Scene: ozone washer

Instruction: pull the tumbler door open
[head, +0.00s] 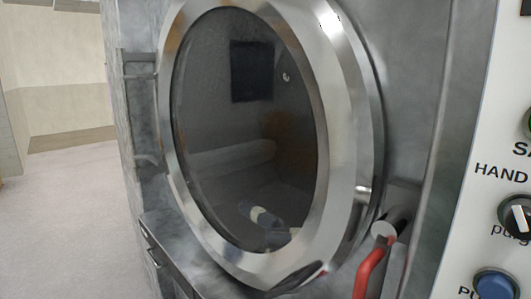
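The tumbler door (340,110) fills the middle of the head view. It is a wide, shiny metal ring around a dark oval glass (220,110). Its ring stands out from the grey metal front, and I cannot tell whether it is fully shut or slightly ajar. A red handle (371,268) on a metal fitting (392,222) sits at the door's lower right. Neither of my grippers shows directly. A pale and blue shape shows in the glass at lower middle; I cannot tell whether it is a reflection.
A hinge-like bracket (141,110) is on the machine's left side. A white control panel (470,225) with a black knob (517,216) and a blue button (495,285) stands at the right. Open pale floor (60,220) lies to the left.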

